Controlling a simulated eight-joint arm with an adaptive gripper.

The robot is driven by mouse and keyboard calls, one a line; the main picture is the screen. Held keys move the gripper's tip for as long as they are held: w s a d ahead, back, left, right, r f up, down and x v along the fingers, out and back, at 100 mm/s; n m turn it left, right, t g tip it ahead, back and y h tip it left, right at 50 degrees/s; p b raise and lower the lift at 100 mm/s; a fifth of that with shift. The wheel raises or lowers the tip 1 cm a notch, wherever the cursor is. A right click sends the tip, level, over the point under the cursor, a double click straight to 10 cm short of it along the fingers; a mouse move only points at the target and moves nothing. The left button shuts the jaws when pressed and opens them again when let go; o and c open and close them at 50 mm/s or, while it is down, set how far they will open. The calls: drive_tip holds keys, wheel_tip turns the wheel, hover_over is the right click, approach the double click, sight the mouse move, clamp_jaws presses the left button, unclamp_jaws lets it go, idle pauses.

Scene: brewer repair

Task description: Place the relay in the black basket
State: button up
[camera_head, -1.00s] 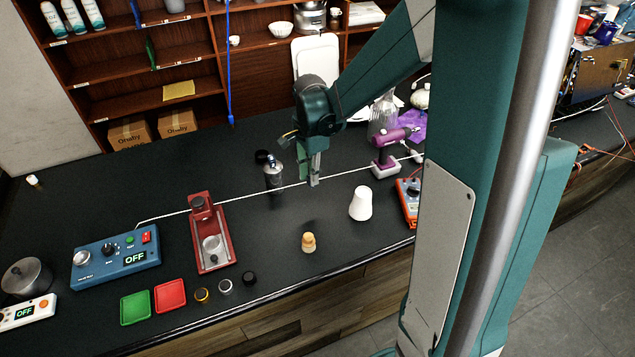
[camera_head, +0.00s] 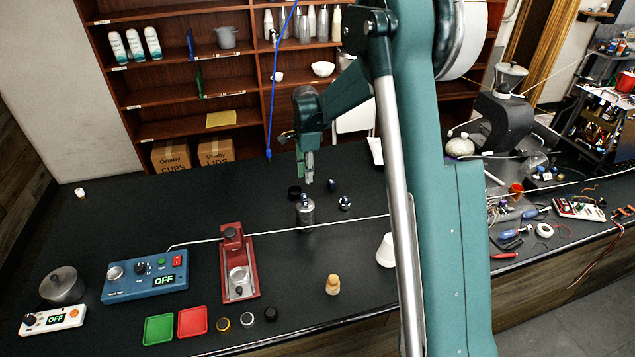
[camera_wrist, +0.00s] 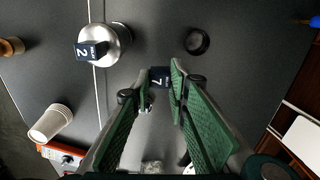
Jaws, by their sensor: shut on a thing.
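My gripper (camera_wrist: 161,77) is shut on a small dark block marked 7 (camera_wrist: 160,84), held between its fingertips; I take it for the relay, though its full label is not legible. In the head view my gripper (camera_head: 309,178) points down above the black counter, and the block is too small to make out there. A similar block marked 2 (camera_wrist: 87,51) sits on a shiny metal canister, left of my gripper in the wrist view. I cannot identify a black basket in either view.
The metal canister (camera_head: 305,215) stands below my gripper, with a black ring-shaped piece (camera_wrist: 197,41) nearby. White cups (camera_wrist: 50,122) and an orange meter (camera_wrist: 62,153) are close. A red press (camera_head: 239,262) and blue control box (camera_head: 145,276) stand left. Loose parts clutter the right counter.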

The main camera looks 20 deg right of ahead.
drive_tip(key=w+a, duration=0.3)
drive_tip(key=w, duration=0.5)
drive_tip(key=shift+a+f+p, duration=0.3)
drive_tip(key=shift+p, duration=0.15)
drive_tip(key=shift+f, duration=0.1)
drive_tip(key=shift+f+b, duration=1.05)
drive_tip(key=shift+f, duration=4.3)
drive_tip(key=o, duration=0.9)
drive_tip(key=shift+r+p, duration=0.55)
drive_tip(key=shift+r, duration=2.95)
